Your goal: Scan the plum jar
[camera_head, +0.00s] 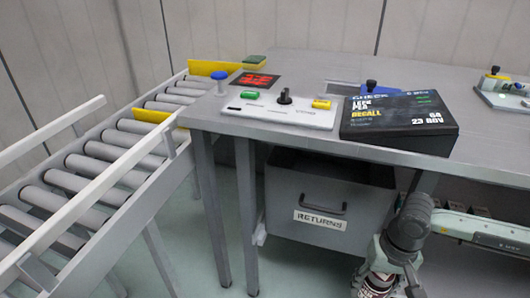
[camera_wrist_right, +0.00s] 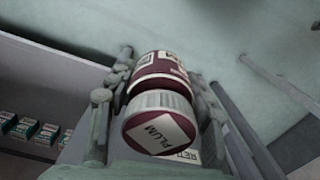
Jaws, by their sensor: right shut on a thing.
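In the head view the jar (camera_head: 374,287) shows at the bottom edge, below and in front of the table, partly cut off and partly hidden by my gripper (camera_head: 388,284). No scanner can be made out for certain. My left gripper is not in view.
The grey table (camera_head: 310,146) carries a control panel (camera_head: 280,110) with buttons, a black box-shaped sign (camera_head: 398,115) reading RECALL, and a small device (camera_head: 503,90) at far right. A RETURNS bin (camera_head: 318,200) sits beneath. A roller conveyor (camera_head: 95,165) runs along the left.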

